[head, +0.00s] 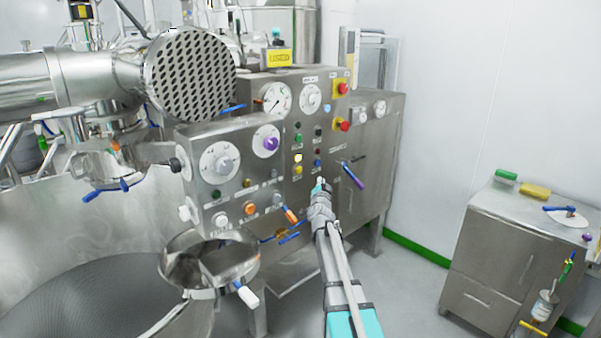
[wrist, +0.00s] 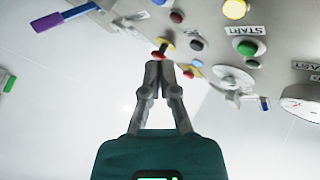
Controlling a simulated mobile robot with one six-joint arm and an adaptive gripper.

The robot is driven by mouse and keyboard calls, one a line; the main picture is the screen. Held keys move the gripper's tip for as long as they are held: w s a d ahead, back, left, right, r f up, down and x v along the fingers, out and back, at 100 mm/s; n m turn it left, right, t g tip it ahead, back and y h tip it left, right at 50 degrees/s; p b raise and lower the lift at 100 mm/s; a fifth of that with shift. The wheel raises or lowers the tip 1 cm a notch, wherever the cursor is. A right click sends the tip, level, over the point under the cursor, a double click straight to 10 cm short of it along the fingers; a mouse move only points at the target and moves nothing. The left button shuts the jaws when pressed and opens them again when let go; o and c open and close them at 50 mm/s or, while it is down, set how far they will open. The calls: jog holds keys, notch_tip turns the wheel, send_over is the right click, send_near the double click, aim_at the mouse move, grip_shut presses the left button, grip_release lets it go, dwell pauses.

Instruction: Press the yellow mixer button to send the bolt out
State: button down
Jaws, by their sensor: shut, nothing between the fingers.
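On the steel control panel (head: 310,105), a yellow button (head: 298,169) sits low in the left column, just under a pale, lit-looking yellow one (head: 298,157). I cannot read which is the mixer button. One yellow button (wrist: 235,9) shows at the top edge of the wrist view, above a green button (wrist: 246,47) labelled START. My gripper (head: 319,185) is below and right of the yellow buttons in the head view. In the wrist view my gripper (wrist: 158,66) is shut and empty, with its tips apart from that yellow button. I see no bolt.
Red and blue buttons (head: 318,158) are close to the right of the yellow ones. A steel cabinet (head: 505,255) stands right, across open floor (head: 410,290).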

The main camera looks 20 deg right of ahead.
aim_at(302, 169)
jog(key=shift+w, duration=0.2)
jog(key=shift+w+a, duration=0.5)
jog(key=shift+w, duration=0.8)
jog(key=shift+w+a, duration=0.55)
jog(key=shift+w, duration=0.8)
jog(key=shift+w+a, duration=0.5)
jog(key=shift+w, duration=0.8)
jog(key=shift+w+a, duration=0.25)
jog(key=shift+w, duration=0.55)
jog(key=shift+s, duration=0.1)
jog(key=shift+s+d, duration=0.25)
jog(key=shift+s, duration=0.55)
jog(key=shift+s+d, duration=0.3)
jog(key=shift+s, duration=0.45)
jog(key=shift+s+d, duration=0.3)
jog(key=shift+s, duration=0.45)
jog(key=shift+s+d, duration=0.3)
jog(key=shift+s, duration=0.45)
